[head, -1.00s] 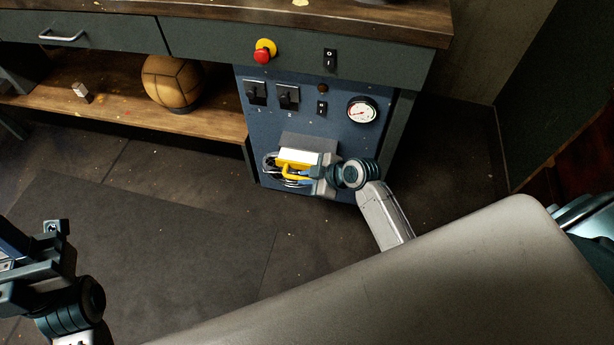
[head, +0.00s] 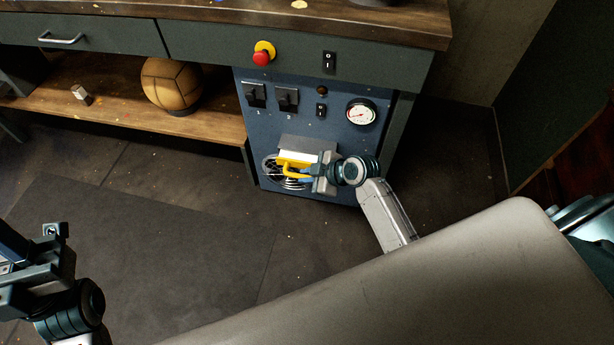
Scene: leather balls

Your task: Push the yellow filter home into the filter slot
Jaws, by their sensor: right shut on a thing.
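The yellow filter (head: 299,158) has a white top and a yellow handle (head: 292,171). It is low on the front of the blue panel (head: 327,125), at the grey slot housing (head: 309,142), and part of it still shows outside. How deep it sits in the slot I cannot tell. My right gripper (head: 310,174) comes in from the right and is shut on the yellow filter by its handle; the fingers partly hide it. My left gripper (head: 50,240) is at the lower left, far from the panel; its jaws are not clear.
A round vent with metal rings (head: 290,183) is just below the filter. A leather ball (head: 172,83) rests on the wooden shelf at left. The floor in front is clear.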

